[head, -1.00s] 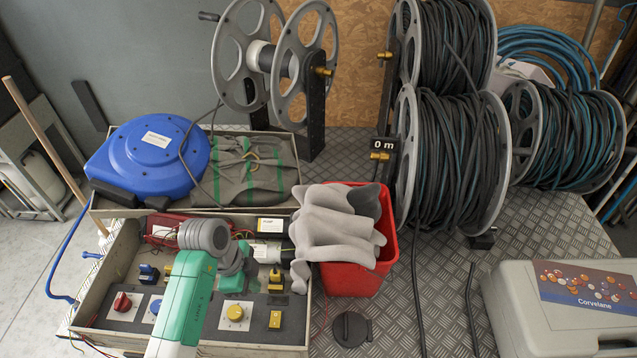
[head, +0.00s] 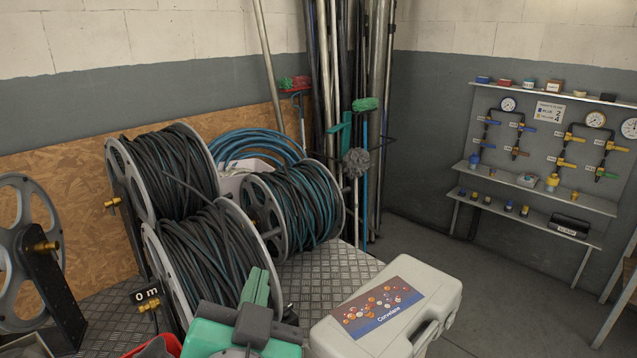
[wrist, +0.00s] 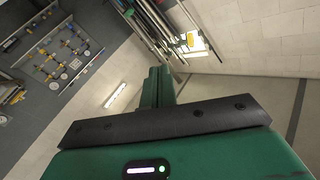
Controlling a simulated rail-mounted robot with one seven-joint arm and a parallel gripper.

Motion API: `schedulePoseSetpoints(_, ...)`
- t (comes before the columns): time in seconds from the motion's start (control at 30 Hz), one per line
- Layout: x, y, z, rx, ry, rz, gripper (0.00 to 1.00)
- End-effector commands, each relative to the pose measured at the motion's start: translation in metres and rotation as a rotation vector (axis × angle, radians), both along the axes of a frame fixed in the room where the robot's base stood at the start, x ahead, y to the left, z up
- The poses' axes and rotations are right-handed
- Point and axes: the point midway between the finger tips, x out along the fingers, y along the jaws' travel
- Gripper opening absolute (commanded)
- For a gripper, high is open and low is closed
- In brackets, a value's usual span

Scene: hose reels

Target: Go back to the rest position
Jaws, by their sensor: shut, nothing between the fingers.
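My gripper (head: 260,275) shows at the bottom of the head view, with its green fingers pointing up in front of the lower hose reel. In the wrist view the two green fingers (wrist: 158,74) are together with nothing between them. No object is held. Part of my green arm shows at the bottom edge of the head view, and the rest of it is out of frame.
Two reels of black hose (head: 210,255) and a reel of blue and black hose (head: 298,212) stand on the metal bench. A grey Corvelane case (head: 440,318) lies right of my gripper. A gauge panel (head: 550,125) hangs on the right wall, with clear floor before it.

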Motion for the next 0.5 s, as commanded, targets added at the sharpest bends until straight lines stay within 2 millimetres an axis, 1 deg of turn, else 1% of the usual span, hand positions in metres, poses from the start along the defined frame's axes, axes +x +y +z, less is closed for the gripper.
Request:
schedulePoseSetpoints(0.03,-0.014,-0.027,0.028,-0.047,-0.098,-0.032,0.0)
schedulePoseSetpoints(0.07,-0.023,-0.039,0.043,-0.079,-0.156,-0.047,0.0)
schedulePoseSetpoints(0.1,-0.037,-0.054,0.063,-0.12,-0.229,-0.071,0.0)
schedulePoseSetpoints(0.17,-0.059,-0.073,0.089,-0.184,-0.331,-0.107,0.0)
schedulePoseSetpoints(0.2,-0.075,-0.085,0.105,-0.227,-0.395,-0.134,0.0)
schedulePoseSetpoints(0.27,-0.1,-0.099,0.127,-0.29,-0.489,-0.174,0.0)
schedulePoseSetpoints(0.3,-0.118,-0.108,0.14,-0.331,-0.548,-0.203,0.0)
schedulePoseSetpoints(0.33,-0.132,-0.113,0.149,-0.364,-0.592,-0.227,0.0)
schedulePoseSetpoints(0.37,-0.132,-0.111,0.174,-0.367,-0.594,-0.222,0.0)
schedulePoseSetpoints(0.4,-0.129,-0.11,0.194,-0.36,-0.588,-0.216,0.0)
schedulePoseSetpoints(0.47,-0.129,-0.109,0.215,-0.358,-0.585,-0.214,0.0)
schedulePoseSetpoints(0.5,-0.128,-0.109,0.231,-0.356,-0.584,-0.214,0.0)
